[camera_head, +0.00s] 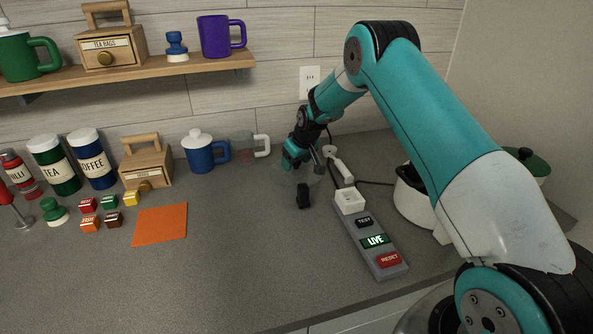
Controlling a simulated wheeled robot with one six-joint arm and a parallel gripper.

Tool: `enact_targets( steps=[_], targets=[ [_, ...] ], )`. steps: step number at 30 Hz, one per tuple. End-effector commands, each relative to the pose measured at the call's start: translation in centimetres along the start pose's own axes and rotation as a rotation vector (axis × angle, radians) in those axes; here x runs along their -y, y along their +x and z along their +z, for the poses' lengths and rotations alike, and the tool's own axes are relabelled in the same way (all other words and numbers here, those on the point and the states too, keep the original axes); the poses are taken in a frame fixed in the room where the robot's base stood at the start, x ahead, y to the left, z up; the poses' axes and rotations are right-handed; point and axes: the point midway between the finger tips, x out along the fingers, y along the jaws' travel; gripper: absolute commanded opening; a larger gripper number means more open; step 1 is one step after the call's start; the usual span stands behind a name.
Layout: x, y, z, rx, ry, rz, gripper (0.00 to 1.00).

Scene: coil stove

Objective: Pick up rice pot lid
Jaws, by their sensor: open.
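A dark green lid (534,164) with a dark knob shows at the right, behind my arm. It appears to lie at the top of a white pot (410,197), which is mostly hidden by my arm. I cannot tell whether these are one pot and its lid. My gripper (310,180) is open and empty, pointing down above the counter near the back wall. It is well to the left of the lid, with the power strip between them.
A power strip (372,243) with a white plug and cord lies on the counter (240,270). A blue mug (203,152), a clear mug (247,146), canisters and small coloured blocks stand at the left. An orange mat (160,224) lies flat. The front middle is clear.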

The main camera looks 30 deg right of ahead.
Motion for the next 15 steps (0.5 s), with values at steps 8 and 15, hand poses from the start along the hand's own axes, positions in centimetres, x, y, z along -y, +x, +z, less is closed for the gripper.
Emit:
enact_targets(
  steps=[8,15],
  targets=[
    [0.01,0.02,0.05,0.001,0.000,-0.001,0.08],
    [-0.01,-0.02,0.04,0.001,0.001,-0.001,0.08]
  ],
)
